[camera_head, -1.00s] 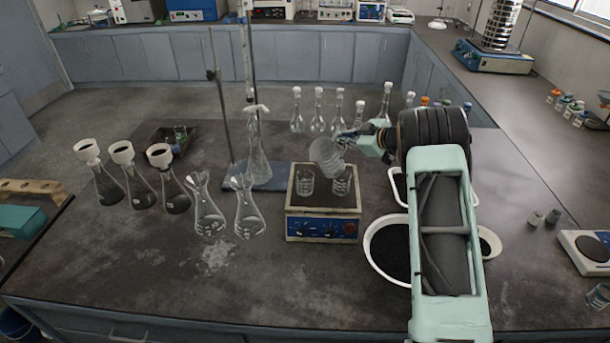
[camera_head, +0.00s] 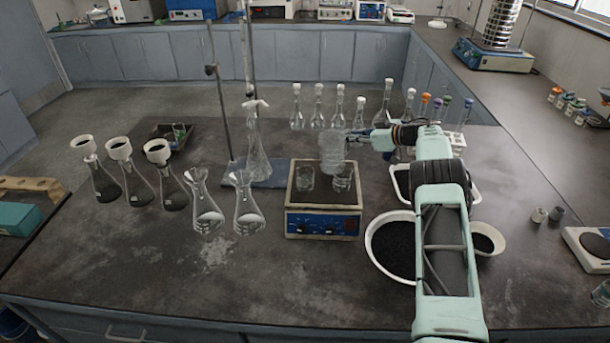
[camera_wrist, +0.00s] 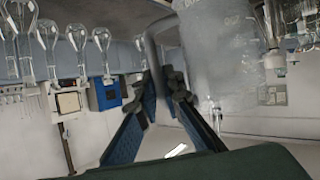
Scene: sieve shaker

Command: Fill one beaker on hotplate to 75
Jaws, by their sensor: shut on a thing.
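The hotplate (camera_head: 323,222) stands near the middle of the bench, with a blue control panel on its front. Two small glass beakers stand on its top, a left beaker (camera_head: 305,180) and a right beaker (camera_head: 343,181). My gripper (camera_head: 357,133) comes in from the right and is shut on a larger clear beaker (camera_head: 332,150), held upright above the back right of the hotplate. In the wrist view this held beaker (camera_wrist: 220,45) fills the upper right, beside the fingers (camera_wrist: 165,90). I cannot tell the liquid levels.
Two flasks (camera_head: 247,212) and several funnel-topped flasks (camera_head: 170,190) stand left of the hotplate. A stand with a tall flask (camera_head: 257,150) is behind left. Stoppered flasks (camera_head: 338,108) stand behind. A white bowl (camera_head: 375,258) of dark grains lies to the right.

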